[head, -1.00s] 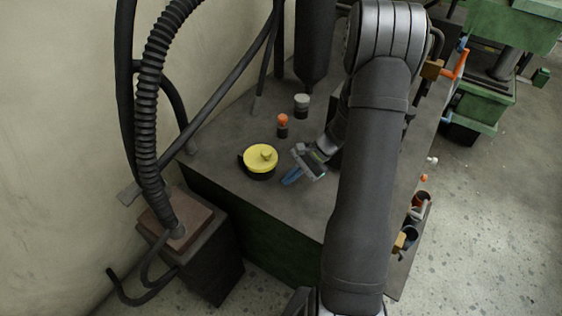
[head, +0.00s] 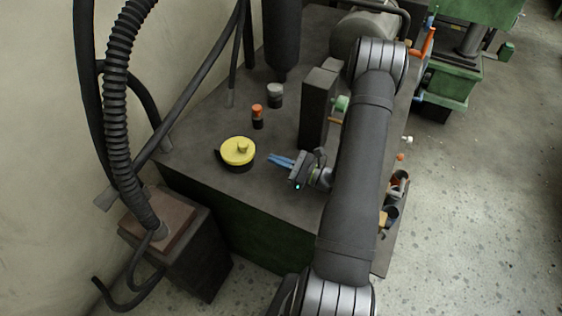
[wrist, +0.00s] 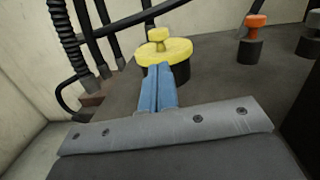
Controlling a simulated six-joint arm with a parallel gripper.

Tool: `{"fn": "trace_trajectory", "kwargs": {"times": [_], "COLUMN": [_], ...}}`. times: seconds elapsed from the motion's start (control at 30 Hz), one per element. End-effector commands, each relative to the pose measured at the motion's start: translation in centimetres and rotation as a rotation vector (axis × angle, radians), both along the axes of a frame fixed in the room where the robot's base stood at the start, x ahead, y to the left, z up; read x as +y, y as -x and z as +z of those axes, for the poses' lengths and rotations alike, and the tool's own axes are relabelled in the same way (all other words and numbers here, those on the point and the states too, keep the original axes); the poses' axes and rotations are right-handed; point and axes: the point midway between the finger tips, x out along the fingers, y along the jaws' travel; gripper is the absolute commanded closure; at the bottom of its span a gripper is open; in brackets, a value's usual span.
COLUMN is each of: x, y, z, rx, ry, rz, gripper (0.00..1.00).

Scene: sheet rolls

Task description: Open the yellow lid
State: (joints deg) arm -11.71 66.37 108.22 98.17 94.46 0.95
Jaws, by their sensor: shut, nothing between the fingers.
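The yellow lid (head: 238,151) is a round disc with a small knob on top. It sits on a dark round container (head: 239,168) on the grey work surface, and it looks level and closed. In the wrist view the yellow lid (wrist: 164,51) is straight ahead, with its knob upright. My gripper (head: 270,159) has blue fingers, is shut and empty, and points left at the lid from its right side. A gap shows between the fingertips and the container in the head view. In the wrist view my gripper (wrist: 158,70) overlaps the lid's front and hides part of the container.
An orange-topped dark piece (head: 257,112) and a grey-topped piece (head: 275,92) stand behind the lid. A tall dark block (head: 316,110) stands right of them. Black hoses (head: 118,110) run along the left wall. The surface (head: 205,130) left of the orange-topped piece is clear.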

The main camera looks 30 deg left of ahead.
Motion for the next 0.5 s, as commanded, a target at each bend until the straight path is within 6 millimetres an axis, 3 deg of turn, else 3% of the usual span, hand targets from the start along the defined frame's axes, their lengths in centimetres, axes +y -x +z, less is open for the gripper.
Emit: {"fn": "trace_trajectory", "kwargs": {"times": [0.2, 0.5], "x": [3.7, 6.3], "y": [0.4, 0.5], "z": [0.3, 0.6], "rx": [-0.001, -0.001], "ry": [0.001, 0.001], "rz": [0.006, 0.003], "gripper": [1.00, 1.00]}}
